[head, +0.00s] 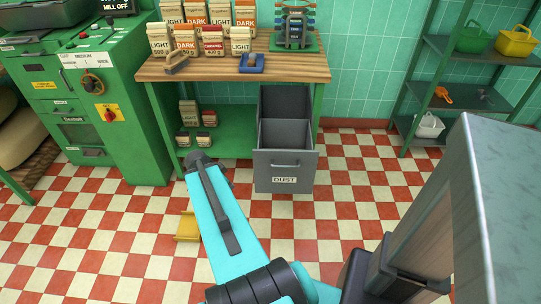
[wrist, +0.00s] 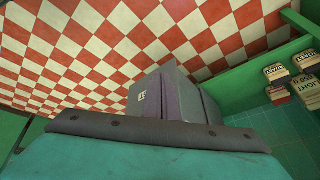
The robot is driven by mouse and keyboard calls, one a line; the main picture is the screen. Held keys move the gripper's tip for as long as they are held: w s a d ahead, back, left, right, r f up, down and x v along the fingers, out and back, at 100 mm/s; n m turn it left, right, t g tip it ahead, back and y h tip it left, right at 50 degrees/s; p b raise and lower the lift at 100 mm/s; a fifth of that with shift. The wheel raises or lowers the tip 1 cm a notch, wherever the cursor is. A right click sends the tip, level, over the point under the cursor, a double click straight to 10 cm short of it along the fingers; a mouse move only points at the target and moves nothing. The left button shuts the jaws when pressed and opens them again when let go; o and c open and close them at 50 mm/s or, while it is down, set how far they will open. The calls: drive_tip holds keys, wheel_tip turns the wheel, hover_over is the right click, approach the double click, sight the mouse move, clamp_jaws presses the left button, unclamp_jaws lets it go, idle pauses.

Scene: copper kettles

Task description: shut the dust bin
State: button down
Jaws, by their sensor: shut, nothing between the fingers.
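The dust bin (head: 285,170) is a grey, open-topped drawer labelled DUST, with a handle on its front. It stands pulled out from under the right end of the wooden-topped bench, and its divided inside shows. In the wrist view the bin (wrist: 150,97) appears beyond the dark, bolted edge at the bottom, its label to the left. My gripper (head: 198,157) is at the far end of my teal arm, left of the bin and in front of the bench. It is shut and empty, apart from the bin; its fingertips are hard to make out.
A green machine (head: 115,110) stands at the left and a shelf rack (head: 465,60) at the right. A yellow object (head: 187,227) lies on the floor by my arm. The checkered floor before the bin is clear.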

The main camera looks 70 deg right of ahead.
drive_tip(key=s+d+r+m+h, duration=0.2)
drive_tip(key=s+d+r+m, duration=0.5)
drive_tip(key=d, duration=0.5)
drive_tip(key=shift+s+d+r+g+b, duration=0.15)
drive_tip(key=shift+s+r+g+b, duration=0.25)
drive_tip(key=shift+s+r, duration=0.4)
drive_tip(key=shift+b+x, duration=1.25)
drive_tip(key=shift+b, duration=2.6)
approach(276, 157)
drive_tip(key=shift+x, duration=1.95)
